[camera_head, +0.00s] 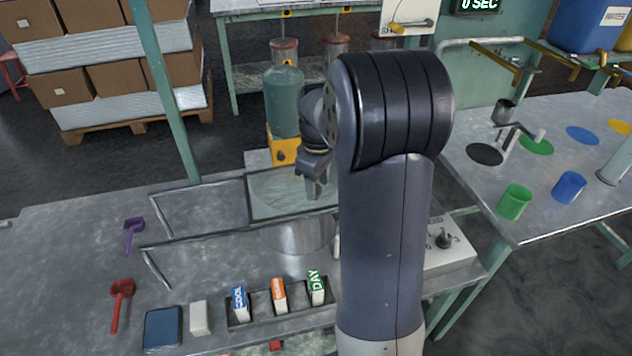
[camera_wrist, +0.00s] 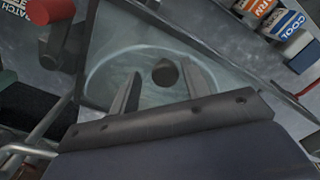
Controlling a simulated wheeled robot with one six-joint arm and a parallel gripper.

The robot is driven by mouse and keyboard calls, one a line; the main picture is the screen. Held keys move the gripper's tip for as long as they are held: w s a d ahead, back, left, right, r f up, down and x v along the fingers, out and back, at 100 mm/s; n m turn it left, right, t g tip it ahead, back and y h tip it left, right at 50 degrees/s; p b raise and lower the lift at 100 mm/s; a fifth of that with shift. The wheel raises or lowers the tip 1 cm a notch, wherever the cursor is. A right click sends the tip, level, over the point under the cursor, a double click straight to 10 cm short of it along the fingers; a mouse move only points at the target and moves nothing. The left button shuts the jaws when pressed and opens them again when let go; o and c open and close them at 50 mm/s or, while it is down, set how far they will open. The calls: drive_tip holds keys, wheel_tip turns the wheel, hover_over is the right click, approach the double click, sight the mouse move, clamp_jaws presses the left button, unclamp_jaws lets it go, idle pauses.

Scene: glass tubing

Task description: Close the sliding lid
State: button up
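The sliding lid (camera_head: 272,192) is a translucent, dark-framed panel between two metal rails. It lies over a round metal vessel (camera_head: 292,238), whose rim shows through the panel in the wrist view. A dark round knob (camera_wrist: 165,73) is on the lid (camera_wrist: 125,38). My gripper (camera_head: 315,192) points down over the right part of the lid. In the wrist view its fingers (camera_wrist: 161,76) are apart, with the knob in line with the gap between their tips. I cannot tell whether they touch it. My arm hides the right end of the lid in the head view.
The rails (camera_head: 195,240) run left over bare bench. A rack (camera_head: 258,308) with DAY, orange and COOL blocks stands in front. Red (camera_head: 121,295) and purple (camera_head: 133,228) scoops lie left. A switch box (camera_head: 447,243) is right, and a yellow-based green cylinder (camera_head: 284,100) stands behind.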

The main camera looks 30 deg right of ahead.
drive_tip(key=shift+o, duration=0.3)
drive_tip(key=shift+a, duration=0.1)
drive_tip(key=shift+r, duration=0.15)
wheel_tip(320, 180, up, 10)
drive_tip(key=shift+r+p, duration=0.25)
drive_tip(key=shift+p, duration=0.15)
wheel_tip(320, 180, down, 11)
drive_tip(key=shift+r+b, duration=0.15)
drive_tip(key=shift+b, duration=0.25)
drive_tip(key=shift+a+f, duration=0.2)
drive_tip(key=shift+a, duration=0.15)
drive_tip(key=shift+w+a+r, duration=0.1)
drive_tip(key=shift+w+a, duration=0.1)
drive_tip(key=shift+a, duration=0.5)
